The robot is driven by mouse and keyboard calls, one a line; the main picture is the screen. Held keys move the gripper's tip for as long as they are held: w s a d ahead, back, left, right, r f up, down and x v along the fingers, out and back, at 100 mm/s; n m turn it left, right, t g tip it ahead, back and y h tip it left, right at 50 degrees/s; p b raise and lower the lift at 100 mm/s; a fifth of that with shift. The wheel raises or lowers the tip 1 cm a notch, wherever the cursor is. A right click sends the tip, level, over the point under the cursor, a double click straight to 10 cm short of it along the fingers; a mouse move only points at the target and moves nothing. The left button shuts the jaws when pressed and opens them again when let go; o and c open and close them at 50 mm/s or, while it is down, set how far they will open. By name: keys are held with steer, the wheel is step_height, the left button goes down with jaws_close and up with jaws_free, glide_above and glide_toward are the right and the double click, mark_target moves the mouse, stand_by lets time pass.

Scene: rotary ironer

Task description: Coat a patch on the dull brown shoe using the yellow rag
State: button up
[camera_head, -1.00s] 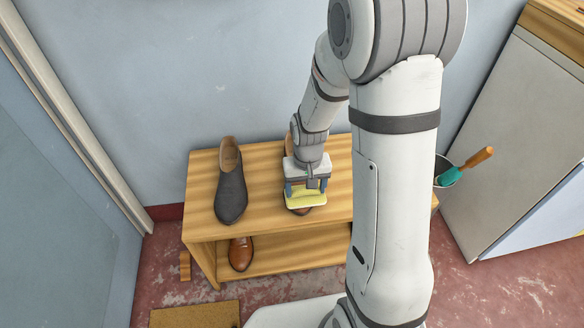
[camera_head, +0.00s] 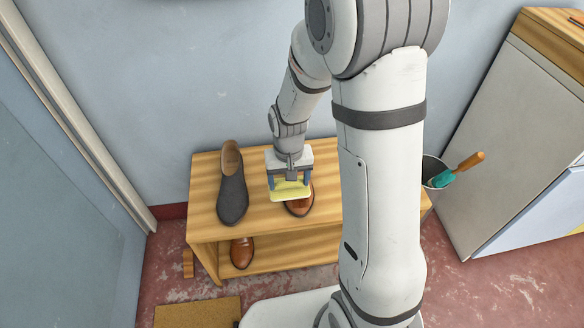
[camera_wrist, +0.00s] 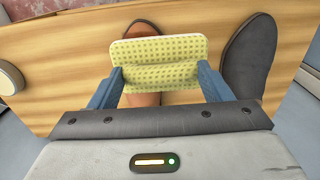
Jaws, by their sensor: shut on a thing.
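The yellow rag (camera_head: 289,192) is a folded pad with a dotted weave. My gripper (camera_head: 289,181) is shut on it, with a blue finger at each side in the wrist view (camera_wrist: 158,85). The brown shoe (camera_head: 302,207) stands on the top board of the wooden rack, its glossy-looking toe showing to the right of the rag. In the wrist view the rag (camera_wrist: 157,52) covers the middle of the brown shoe (camera_wrist: 146,99). Whether the rag touches the shoe cannot be told. My arm hides the rest of the shoe in the head view.
A dark grey shoe (camera_head: 232,192) stands to the left on the rack (camera_head: 205,183). Another brown shoe (camera_head: 241,252) is on the lower shelf. A round pale object (camera_wrist: 10,78) shows at the wrist view's left edge. A bucket (camera_head: 433,172) with a brush stands right of the rack.

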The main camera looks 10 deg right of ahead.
steer(key=shift+r+p, duration=0.55)
steer(key=shift+r, duration=0.5)
